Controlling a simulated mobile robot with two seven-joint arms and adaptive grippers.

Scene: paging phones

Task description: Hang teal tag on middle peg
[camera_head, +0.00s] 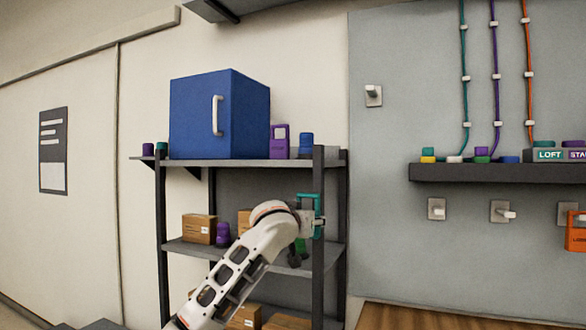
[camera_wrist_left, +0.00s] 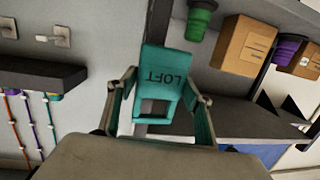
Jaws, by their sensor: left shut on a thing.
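The teal tag (camera_head: 317,200) is in my left gripper (camera_head: 310,226), in front of the right post of the shelf rack. In the left wrist view, the fingers of my left gripper (camera_wrist_left: 158,98) are on both sides of the teal tag (camera_wrist_left: 160,62), which reads LOFT upside down and has a rectangular opening. The middle peg (camera_head: 503,212) sticks out of the grey wall panel, well to the right of the tag and apart from it. A left peg (camera_head: 437,209) is bare. My right gripper is not in view.
An orange tag (camera_head: 576,232) hangs by the right peg (camera_head: 567,212). A dark ledge (camera_head: 480,173) with several coloured blocks is above the pegs. The shelf rack (camera_head: 163,230) holds boxes and a blue cabinet (camera_head: 190,115). The wall between rack and pegs is clear.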

